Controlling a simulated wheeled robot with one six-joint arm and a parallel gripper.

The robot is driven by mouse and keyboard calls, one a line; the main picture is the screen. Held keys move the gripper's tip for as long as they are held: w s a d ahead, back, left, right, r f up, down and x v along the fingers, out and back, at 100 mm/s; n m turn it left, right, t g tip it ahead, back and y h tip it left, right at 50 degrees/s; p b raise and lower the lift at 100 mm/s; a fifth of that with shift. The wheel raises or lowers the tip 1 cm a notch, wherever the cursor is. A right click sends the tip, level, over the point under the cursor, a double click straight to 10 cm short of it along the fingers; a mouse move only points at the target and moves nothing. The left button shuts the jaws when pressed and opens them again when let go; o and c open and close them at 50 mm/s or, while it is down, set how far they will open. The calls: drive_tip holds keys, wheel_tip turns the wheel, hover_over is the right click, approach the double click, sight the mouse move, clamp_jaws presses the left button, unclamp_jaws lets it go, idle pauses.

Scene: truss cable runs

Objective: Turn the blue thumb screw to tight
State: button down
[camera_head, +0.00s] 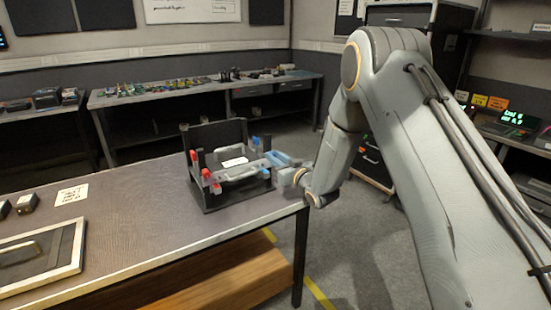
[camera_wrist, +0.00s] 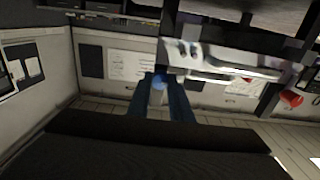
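A black stand (camera_head: 212,190) with an upright back panel and a pale grey bar (camera_head: 240,173) stands at the table's right end. Small blue parts show at its right side; a blue knob (camera_head: 265,172) sits low there, and I cannot tell for certain which is the thumb screw. My gripper (camera_head: 278,160) reaches in from the right, its blue fingers at that side of the stand. In the wrist view my two fingers (camera_wrist: 160,92) stand apart with a small light-blue piece (camera_wrist: 158,82) between their tips. Whether they press on it is too small to tell.
Red knobs (camera_head: 206,174) sit on the stand's left side and one red knob (camera_wrist: 291,98) shows in the wrist view. The table (camera_head: 140,210) is clear left of the stand, with a card (camera_head: 72,194) and a framed tray (camera_head: 75,255) farther left.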

drive_tip(key=shift+n, duration=0.3)
drive_tip(key=shift+s+a+f+n+b, duration=0.1)
drive_tip(key=shift+n+b, duration=3.15)
drive_tip(key=shift+n, duration=1.05)
drive_tip(key=shift+a+f+n+b, duration=0.1)
drive_tip(key=shift+n+b, duration=3.1)
drive_tip(key=shift+n, duration=1.1)
drive_tip(key=c, duration=1.6)
unclamp_jaws()
drive_tip(key=shift+r, duration=0.1)
drive_tip(key=shift+d, duration=0.1)
